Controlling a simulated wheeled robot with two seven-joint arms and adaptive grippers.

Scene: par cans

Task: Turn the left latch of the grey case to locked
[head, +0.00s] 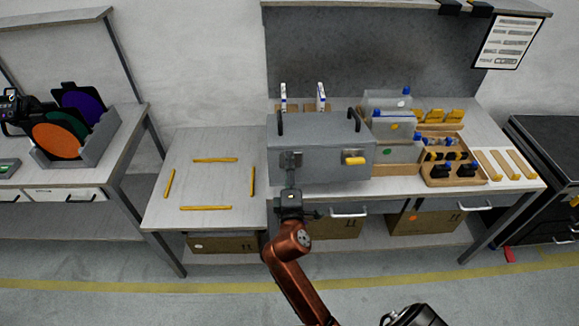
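The grey case (325,170) stands on the workbench with its front facing me. Its left latch (297,155) is a dark grey plate on the front; its handle is hidden behind my fingers, so its turn cannot be read. The right latch (355,161) has a yellow handle lying about level. My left gripper (290,172), on the copper arm, is right at the left latch, fingers pointing at the case. Whether it is open or closed around the handle is too small to tell. A black part at the bottom edge looks like my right gripper (415,316), cut off by the frame.
Clear holders (390,125) and a wooden tray of small parts (455,172) stand right of the case. Left of it, yellow strips (215,160) mark a bare area on a lower table (210,185). Colour filters (57,141) stand farther left. A drawer handle (349,212) is below the case.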

